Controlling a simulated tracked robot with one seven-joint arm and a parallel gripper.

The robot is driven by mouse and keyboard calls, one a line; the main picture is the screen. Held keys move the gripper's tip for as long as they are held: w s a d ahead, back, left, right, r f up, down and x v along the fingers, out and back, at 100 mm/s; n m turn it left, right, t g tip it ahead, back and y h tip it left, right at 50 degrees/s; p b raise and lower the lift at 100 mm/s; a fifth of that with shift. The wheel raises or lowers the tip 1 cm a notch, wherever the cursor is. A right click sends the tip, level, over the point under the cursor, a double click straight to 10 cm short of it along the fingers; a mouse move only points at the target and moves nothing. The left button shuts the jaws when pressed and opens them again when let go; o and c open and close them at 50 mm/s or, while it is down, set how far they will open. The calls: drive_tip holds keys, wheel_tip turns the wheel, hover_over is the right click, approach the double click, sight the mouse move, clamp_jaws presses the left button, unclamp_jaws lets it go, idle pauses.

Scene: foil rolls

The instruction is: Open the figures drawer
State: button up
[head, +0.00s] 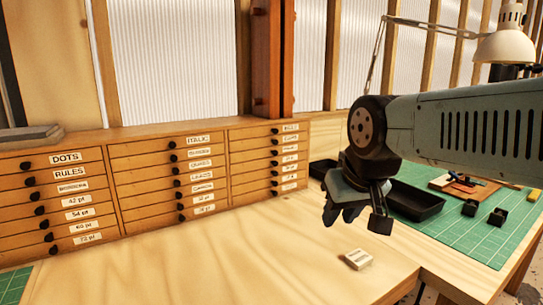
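A wooden cabinet (166,217) with three columns of shallow labelled drawers stands at the left and middle of the head view. Each drawer has a white label and a dark round knob, and all the drawers appear shut. The right column (264,152) has labels too small and blurred to read surely, so I cannot tell which drawer is the figures one. The left column's top labels read DOTS and RULES. My gripper (362,216) hangs right of the cabinet, above the bench, pointing down. Its fingers look apart, with nothing seen between them, and it touches no drawer.
A small pale block (357,259) lies on the bench (265,262) below my gripper. Black trays (413,203) and a green cutting mat (478,236) with small dark blocks are at the right. A white lamp (503,46) stands at the back right. The bench before the drawers is mostly clear.

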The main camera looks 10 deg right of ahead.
drive_tip(key=w+d+n+t, duration=0.1)
drive_tip(key=w+d, duration=0.1)
drive_tip(key=w, duration=0.2)
drive_tip(key=n+t+y, duration=0.6)
drive_tip(key=n+t, duration=0.5)
drive_tip(key=n, duration=1)
approach(276, 155)
drive_tip(key=x, duration=0.8)
drive_tip(key=shift+w+r, duration=0.2)
drive_tip(key=shift+w, duration=0.15)
drive_tip(key=shift+c, duration=0.4)
clamp_jaws()
